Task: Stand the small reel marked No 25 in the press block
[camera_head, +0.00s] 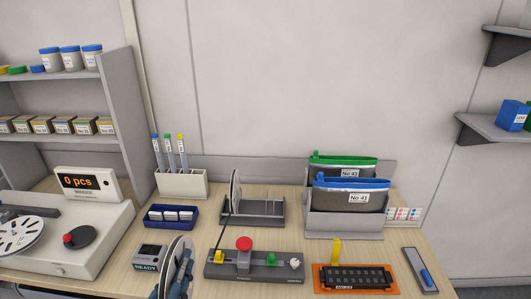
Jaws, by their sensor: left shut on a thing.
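My left gripper (173,280) is at the bottom of the head view, left of centre. It is shut on a thin grey reel (177,257), which stands upright and is seen nearly edge-on. No number can be read on this reel. To its right is a dark grey block (270,271) with a red knob on a grey post and yellow, green and white parts; it looks like the press block. The held reel is left of this block and apart from it in the picture. My right gripper is not in view.
A small READY device (149,254) is just left of the held reel. An orange-framed tray (319,279) lies right of the block.

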